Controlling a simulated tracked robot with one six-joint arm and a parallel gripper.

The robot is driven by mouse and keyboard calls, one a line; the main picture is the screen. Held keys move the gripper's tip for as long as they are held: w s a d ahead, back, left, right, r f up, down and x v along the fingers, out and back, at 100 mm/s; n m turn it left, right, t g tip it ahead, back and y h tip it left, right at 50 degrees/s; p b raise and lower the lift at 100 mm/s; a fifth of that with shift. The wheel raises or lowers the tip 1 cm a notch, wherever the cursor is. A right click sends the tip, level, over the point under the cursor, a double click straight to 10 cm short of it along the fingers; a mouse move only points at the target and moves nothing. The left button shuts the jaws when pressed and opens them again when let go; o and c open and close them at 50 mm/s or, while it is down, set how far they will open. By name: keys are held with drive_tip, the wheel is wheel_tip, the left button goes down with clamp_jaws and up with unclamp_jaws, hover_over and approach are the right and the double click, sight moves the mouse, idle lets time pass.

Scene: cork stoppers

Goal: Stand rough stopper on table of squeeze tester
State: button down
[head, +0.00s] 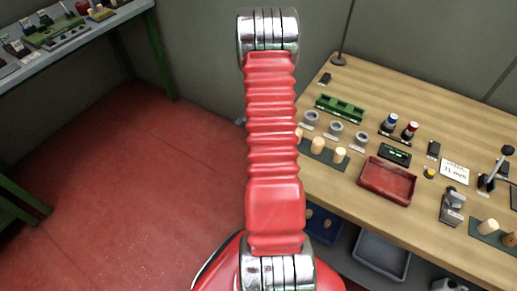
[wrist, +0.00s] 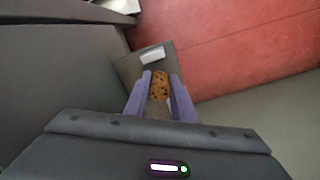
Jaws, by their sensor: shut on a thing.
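In the wrist view, my gripper (wrist: 160,78) has its two purple fingers on either side of a brown cork stopper with dark specks (wrist: 159,88), the rough stopper. The fingers are shut on it, and its speckled face points toward the camera. Its lower side is hidden. A small grey metal device (head: 452,206) stands on the right of the wooden bench in the head view; I cannot tell for sure whether it is the squeeze tester. My gripper is not visible in the head view.
The wooden bench (head: 368,87) holds a red tray (head: 388,181), a green rack (head: 340,108), grey rings and pale stoppers (head: 317,145). In the wrist view, a dark plate with a white label (wrist: 152,54) lies beyond the stopper.

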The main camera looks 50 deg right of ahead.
drive_tip(key=shift+f, duration=0.1)
drive_tip(key=shift+f, duration=1.9)
drive_tip(key=shift+f, duration=0.1)
drive_tip(key=c, duration=1.5)
unclamp_jaws()
wheel_tip(320, 180, up, 12)
drive_tip(key=shift+r, duration=0.1)
drive_tip(key=shift+f, duration=5.95)
